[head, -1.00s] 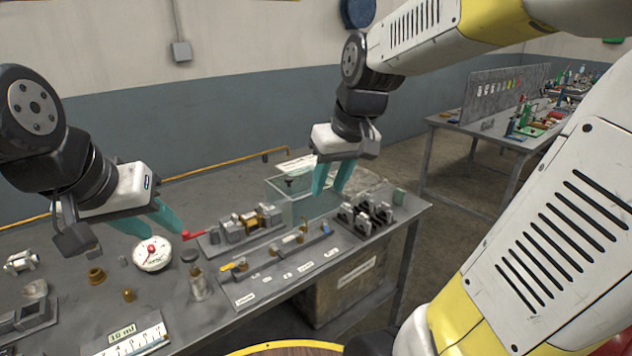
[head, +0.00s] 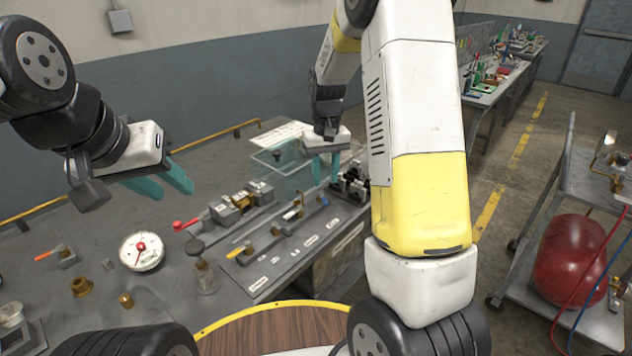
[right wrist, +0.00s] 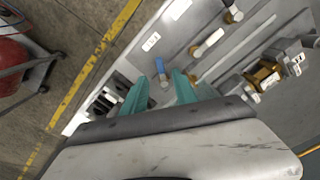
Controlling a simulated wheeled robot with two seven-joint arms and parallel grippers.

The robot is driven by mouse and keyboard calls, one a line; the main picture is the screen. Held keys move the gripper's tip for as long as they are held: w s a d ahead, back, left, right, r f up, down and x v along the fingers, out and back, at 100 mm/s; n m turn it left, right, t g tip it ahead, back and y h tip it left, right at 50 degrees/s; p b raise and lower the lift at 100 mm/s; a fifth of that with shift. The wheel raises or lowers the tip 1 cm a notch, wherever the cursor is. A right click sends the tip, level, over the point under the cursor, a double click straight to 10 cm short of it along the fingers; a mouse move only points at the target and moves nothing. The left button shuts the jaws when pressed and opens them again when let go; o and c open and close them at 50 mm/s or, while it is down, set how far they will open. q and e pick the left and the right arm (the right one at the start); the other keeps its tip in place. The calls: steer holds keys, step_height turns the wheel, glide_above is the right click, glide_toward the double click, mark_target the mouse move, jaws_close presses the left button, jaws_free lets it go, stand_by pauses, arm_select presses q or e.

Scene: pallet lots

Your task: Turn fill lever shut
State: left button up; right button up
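A grey valve panel (head: 257,284) on the bench carries a yellow lever (head: 236,252), a white lever (head: 292,213) and a blue lever (head: 323,197). The labels are too small to read, so I cannot tell which lever is the fill lever. My right gripper (head: 325,178) is open above the panel's far end. In the right wrist view, the blue lever (right wrist: 160,66) shows between and just beyond its teal fingertips (right wrist: 160,77); contact cannot be told. The white lever (right wrist: 208,43) is to the right. My left gripper (head: 175,192) is open and empty above the bench.
A red-handled valve assembly (head: 222,212) and a clear tank (head: 282,168) stand behind the panel. A cart with a red cylinder (head: 570,262) stands at right, across open floor.

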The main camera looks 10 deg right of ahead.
mark_target(325, 200)
step_height(325, 200, down, 6)
steer(key=shift+f, duration=0.2)
steer(key=shift+c, duration=0.2)
jaws_close()
